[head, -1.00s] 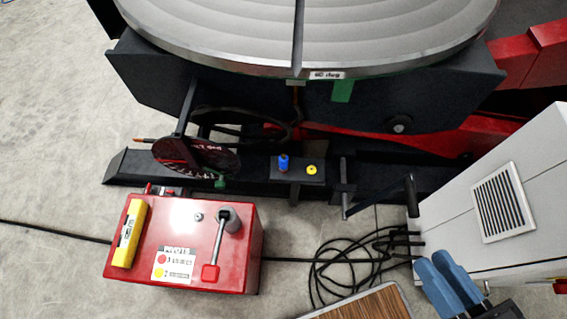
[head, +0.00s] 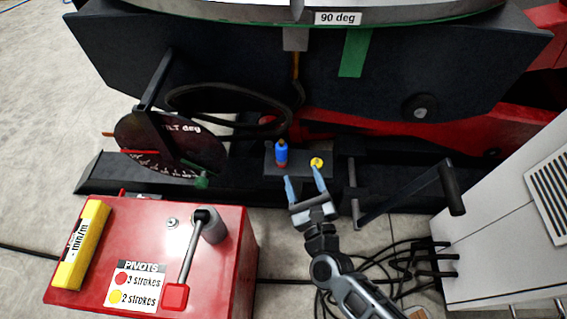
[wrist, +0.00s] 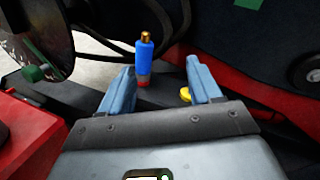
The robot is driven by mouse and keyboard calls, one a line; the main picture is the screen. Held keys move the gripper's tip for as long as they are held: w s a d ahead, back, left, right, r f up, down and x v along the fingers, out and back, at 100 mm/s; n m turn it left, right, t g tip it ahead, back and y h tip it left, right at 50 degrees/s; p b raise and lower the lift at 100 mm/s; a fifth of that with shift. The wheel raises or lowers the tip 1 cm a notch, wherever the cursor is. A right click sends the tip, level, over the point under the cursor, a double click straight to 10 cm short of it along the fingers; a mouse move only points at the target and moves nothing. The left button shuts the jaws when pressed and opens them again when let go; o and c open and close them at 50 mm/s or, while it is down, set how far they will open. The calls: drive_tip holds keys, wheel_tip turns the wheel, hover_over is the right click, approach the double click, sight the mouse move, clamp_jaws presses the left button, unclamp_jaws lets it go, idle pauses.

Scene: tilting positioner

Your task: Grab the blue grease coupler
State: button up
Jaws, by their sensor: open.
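The blue grease coupler (head: 281,155) stands upright on a small dark ledge (head: 262,166) at the foot of the positioner. It has a brass tip and a red band at its base. In the wrist view the coupler (wrist: 145,55) shows beyond my fingers, nearer the left one. My gripper (head: 304,180) is open and empty, just in front of the ledge. Its fingers (wrist: 164,88) are blue and spread apart. The coupler is not between the fingertips in the head view; it stands a little left of and beyond them.
A yellow cap (head: 317,163) sits right of the coupler, close to my right finger. A red pump box (head: 235,270) with a lever is at front left. A tilt dial (head: 150,165) stands left, a crank handle (head: 453,188) right. Black cables (head: 400,262) lie on the floor.

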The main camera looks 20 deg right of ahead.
sight(282, 156)
drive_tip(key=w+f+m, duration=0.1)
drive_tip(key=w+a+f+m+b, duration=0.1)
drive_tip(key=w, duration=0.1)
drive_tip(key=w+a+f+m, duration=0.1)
drive_tip(key=m, duration=0.1)
drive_tip(key=shift+w+f+h+b, duration=0.1)
drive_tip(key=shift+w+h+b, duration=0.2)
drive_tip(key=shift+w+h, duration=0.1)
drive_tip(key=shift+w+d+b, duration=0.2)
drive_tip(key=shift+w, duration=1.75)
drive_tip(key=shift+w+d+b, duration=0.2)
drive_tip(key=shift+w, duration=1.7)
drive_tip(key=shift+c, duration=0.2)
